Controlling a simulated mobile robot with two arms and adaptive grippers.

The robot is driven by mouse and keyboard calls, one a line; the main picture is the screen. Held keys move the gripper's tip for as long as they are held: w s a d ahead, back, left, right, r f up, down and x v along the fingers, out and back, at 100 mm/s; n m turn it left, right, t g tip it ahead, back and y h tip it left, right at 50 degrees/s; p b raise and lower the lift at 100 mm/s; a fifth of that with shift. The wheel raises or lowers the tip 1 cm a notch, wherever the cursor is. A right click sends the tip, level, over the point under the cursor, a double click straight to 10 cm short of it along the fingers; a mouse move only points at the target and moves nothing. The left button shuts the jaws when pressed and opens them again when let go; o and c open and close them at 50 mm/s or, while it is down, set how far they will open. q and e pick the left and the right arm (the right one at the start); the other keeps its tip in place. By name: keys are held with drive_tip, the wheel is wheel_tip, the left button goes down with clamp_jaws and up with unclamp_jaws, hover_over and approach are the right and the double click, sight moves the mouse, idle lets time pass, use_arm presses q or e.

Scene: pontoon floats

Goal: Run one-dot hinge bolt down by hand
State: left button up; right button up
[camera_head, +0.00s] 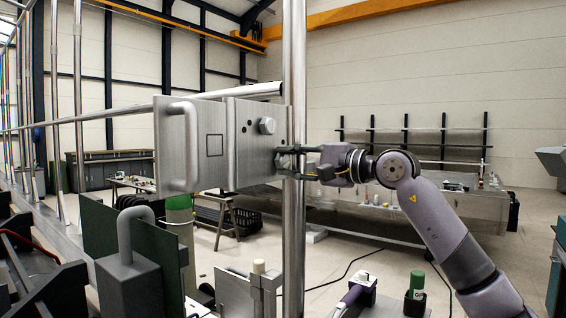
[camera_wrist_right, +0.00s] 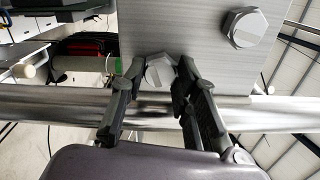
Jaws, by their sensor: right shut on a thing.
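A brushed metal hinge plate (camera_head: 247,150) stands against a round steel post (camera_head: 293,230). Its upper hex bolt (camera_head: 267,125) has small dark dots to its left in the head view. The same upper bolt shows in the wrist view (camera_wrist_right: 246,28), clear of my fingers. My right gripper (camera_head: 288,160) reaches across the post from the right and is shut on the lower hex bolt (camera_wrist_right: 159,74). One finger is on either side of the bolt head, at the plate's lower edge. Any dots beside the lower bolt are too small or hidden to tell. My left gripper is out of view.
Below stand a grey block with a curved pipe (camera_head: 128,270) and a green-topped container (camera_head: 415,290). A long bench (camera_head: 440,205) lies behind my right arm.

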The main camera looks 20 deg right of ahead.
drive_tip(key=m, duration=0.9)
drive_tip(key=shift+m, duration=1.5)
drive_tip(key=shift+m, duration=1.2)
drive_tip(key=m, duration=0.4)
drive_tip(key=shift+a, duration=0.1)
drive_tip(key=m, duration=0.5)
drive_tip(key=shift+w, duration=0.1)
drive_tip(key=shift+m, duration=0.3)
